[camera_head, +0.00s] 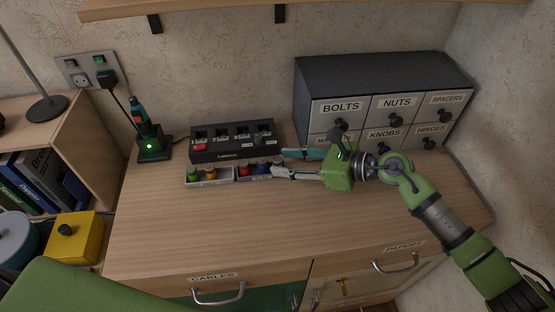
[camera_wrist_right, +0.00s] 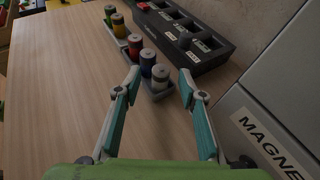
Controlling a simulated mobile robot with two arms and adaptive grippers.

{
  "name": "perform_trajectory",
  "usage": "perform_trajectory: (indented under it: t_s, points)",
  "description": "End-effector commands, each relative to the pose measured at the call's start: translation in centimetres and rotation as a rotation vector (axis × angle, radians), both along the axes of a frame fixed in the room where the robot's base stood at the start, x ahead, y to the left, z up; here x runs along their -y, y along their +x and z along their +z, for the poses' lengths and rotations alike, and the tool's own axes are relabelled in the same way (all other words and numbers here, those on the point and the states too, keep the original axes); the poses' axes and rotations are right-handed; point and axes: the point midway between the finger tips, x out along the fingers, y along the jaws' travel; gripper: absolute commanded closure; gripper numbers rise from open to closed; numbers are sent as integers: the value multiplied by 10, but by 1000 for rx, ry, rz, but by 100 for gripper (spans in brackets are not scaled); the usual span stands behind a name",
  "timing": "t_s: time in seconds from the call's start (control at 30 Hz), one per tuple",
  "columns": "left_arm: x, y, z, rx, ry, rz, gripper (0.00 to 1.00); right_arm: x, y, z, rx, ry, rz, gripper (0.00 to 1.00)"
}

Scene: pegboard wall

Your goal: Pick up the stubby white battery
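The stubby white battery (camera_wrist_right: 160,77) stands upright at the near end of a small grey tray (camera_wrist_right: 160,94) in the right wrist view, beside a blue battery (camera_wrist_right: 148,62). My right gripper (camera_wrist_right: 159,76) is open, its two fingers apart on either side of the white battery in the picture. I see no clear contact between fingers and battery. In the head view the right gripper (camera_head: 278,162) reaches in from the right, low over the tray end. Its fingers largely hide the white battery there. My left gripper is not in view.
A red battery (camera_head: 243,170), a yellow one (camera_head: 210,174) and a green one (camera_head: 193,177) stand in the trays. A black charger (camera_head: 230,154) with labelled slots is behind. A drawer cabinet (camera_head: 383,77) stands close behind the right gripper. The front desktop (camera_head: 230,235) is clear.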

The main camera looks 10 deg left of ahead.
Motion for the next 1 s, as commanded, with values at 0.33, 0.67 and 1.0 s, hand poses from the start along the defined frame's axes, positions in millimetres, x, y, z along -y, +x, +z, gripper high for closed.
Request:
perform_trajectory:
  t_s: [0.33,0.67,1.0]
  points:
    - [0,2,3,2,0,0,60,-14,3,-7,1,-1,-2,63]
    - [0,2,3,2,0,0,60,-13,3,-7,1,0,-2,100]
    - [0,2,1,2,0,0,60,-13,4,-1,3,0,-1,100]
